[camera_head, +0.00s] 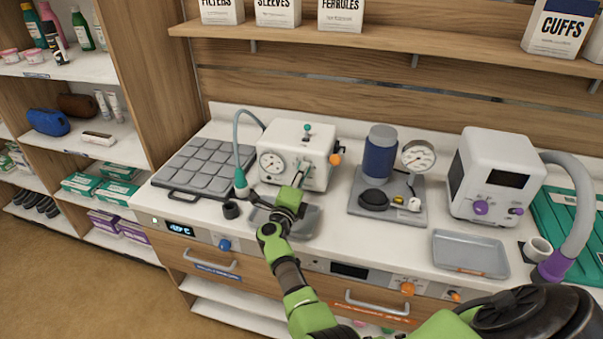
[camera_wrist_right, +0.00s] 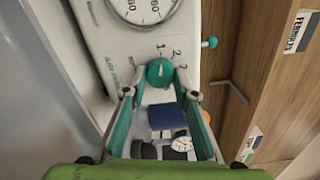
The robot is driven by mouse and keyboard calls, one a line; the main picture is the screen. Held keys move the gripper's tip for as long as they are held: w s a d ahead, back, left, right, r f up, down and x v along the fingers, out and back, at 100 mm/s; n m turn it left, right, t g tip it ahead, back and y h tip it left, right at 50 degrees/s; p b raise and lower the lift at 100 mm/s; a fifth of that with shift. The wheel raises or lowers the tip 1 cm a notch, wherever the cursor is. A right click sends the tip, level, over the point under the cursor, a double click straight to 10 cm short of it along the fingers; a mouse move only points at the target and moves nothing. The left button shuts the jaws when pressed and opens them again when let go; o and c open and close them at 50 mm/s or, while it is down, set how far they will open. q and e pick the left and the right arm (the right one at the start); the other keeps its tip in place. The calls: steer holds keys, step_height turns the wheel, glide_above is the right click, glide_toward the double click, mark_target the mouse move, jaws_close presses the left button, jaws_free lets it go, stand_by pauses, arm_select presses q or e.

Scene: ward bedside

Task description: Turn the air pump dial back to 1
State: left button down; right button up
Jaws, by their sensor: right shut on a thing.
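The air pump (camera_head: 292,148) is a white box with a round gauge (camera_head: 271,162), standing on the counter. In the right wrist view its teal dial (camera_wrist_right: 160,72) has the numbers 1, 2 and 3 printed around its edge. My right gripper (camera_head: 299,181) reaches the pump's front. In the right wrist view my right gripper (camera_wrist_right: 158,82) has its teal fingers closed on both sides of the dial. A small pale mark shows on the dial, but I cannot tell clearly which number it points to. My left gripper is not in view.
A blue cylinder with a gauge (camera_head: 380,152) and a white machine (camera_head: 494,175) stand to the right. A shelf (camera_head: 380,44) runs above.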

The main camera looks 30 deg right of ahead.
steer(key=shift+n, duration=0.4)
steer(key=o, duration=1.1)
